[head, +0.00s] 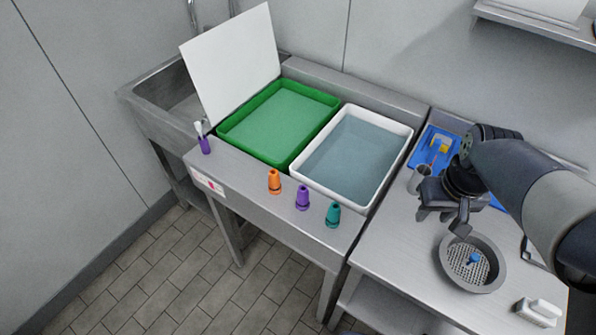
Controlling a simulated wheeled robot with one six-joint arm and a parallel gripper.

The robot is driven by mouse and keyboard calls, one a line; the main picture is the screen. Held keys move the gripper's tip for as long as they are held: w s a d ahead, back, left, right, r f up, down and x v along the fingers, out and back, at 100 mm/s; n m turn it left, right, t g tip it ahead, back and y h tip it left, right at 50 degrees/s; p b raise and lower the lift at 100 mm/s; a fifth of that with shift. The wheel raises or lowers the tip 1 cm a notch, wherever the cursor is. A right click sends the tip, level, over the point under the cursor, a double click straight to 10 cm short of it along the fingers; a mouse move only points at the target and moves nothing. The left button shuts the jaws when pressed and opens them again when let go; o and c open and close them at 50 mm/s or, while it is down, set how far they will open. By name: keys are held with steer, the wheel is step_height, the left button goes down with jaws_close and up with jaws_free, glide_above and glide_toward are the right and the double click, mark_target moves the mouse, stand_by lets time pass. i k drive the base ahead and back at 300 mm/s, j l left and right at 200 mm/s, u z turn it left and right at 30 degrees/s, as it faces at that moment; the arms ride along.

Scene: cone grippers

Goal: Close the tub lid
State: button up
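The green tub (229,134) sits on the left of the metal bench and holds a green liquid or sheet. Its white flat lid (232,62) stands raised and open along the tub's left side, tilted a little. My gripper (443,218) is on the right, over the side table, well apart from the tub and lid. Its dark fingers look spread, with nothing seen between them.
A white tub (378,200) with bluish contents adjoins the green one. Orange (274,181), purple (302,198) and teal (333,215) cones line the front edge. A purple holder (205,145) stands near the lid. A grey strainer bowl (444,262) is below my gripper.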

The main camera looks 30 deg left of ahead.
mark_target(228, 65)
steer(key=u, duration=1.4)
